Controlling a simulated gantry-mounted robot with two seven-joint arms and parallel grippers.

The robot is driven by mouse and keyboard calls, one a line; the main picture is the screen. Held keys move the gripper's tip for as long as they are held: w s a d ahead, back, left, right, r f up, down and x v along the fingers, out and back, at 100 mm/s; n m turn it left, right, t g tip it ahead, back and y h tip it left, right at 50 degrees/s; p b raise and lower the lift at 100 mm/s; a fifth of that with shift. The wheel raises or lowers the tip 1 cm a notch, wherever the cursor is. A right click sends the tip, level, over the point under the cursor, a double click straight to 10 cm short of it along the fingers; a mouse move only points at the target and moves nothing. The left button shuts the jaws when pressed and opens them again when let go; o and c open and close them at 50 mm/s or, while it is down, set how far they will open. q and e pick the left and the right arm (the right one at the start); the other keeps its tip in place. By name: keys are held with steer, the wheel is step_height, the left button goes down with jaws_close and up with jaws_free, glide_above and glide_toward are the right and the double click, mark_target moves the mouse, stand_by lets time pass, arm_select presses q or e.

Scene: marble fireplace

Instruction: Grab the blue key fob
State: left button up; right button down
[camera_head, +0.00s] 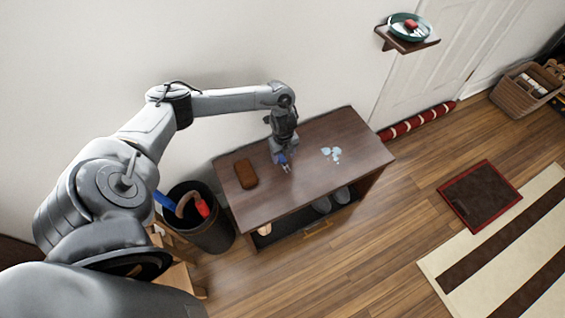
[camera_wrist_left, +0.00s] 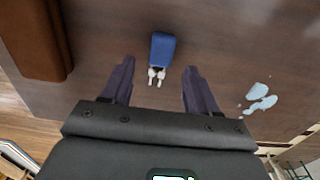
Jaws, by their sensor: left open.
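The blue key fob (camera_wrist_left: 162,49) lies on the dark wooden bench top (camera_wrist_left: 225,35), with its light keys (camera_wrist_left: 156,76) pointing toward my gripper in the left wrist view. My left gripper (camera_wrist_left: 158,75) is open, with one finger on each side of the keys and the fob's body just beyond the fingertips. In the head view my left gripper (camera_head: 285,168) reaches down over the bench top (camera_head: 320,185), and a bit of the blue fob (camera_head: 282,158) shows beside it. My right gripper is not in view.
A brown case (camera_head: 246,173) lies left of the gripper, and pale blue pieces (camera_head: 332,153) lie to the right. A dark bin (camera_head: 209,228) with umbrellas stands left of the bench. A wall shelf (camera_head: 408,40) holds a green dish. Bare bench top lies farther right.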

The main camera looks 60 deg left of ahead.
mark_target(284, 162)
arm_select(q)
step_height(284, 162, down, 2)
steer(key=shift+f+b, duration=0.2)
steer(key=shift+b, duration=0.15)
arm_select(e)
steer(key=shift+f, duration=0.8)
arm_select(q)
jaws_close()
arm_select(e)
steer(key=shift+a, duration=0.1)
arm_select(q)
steer(key=shift+r, duration=0.1)
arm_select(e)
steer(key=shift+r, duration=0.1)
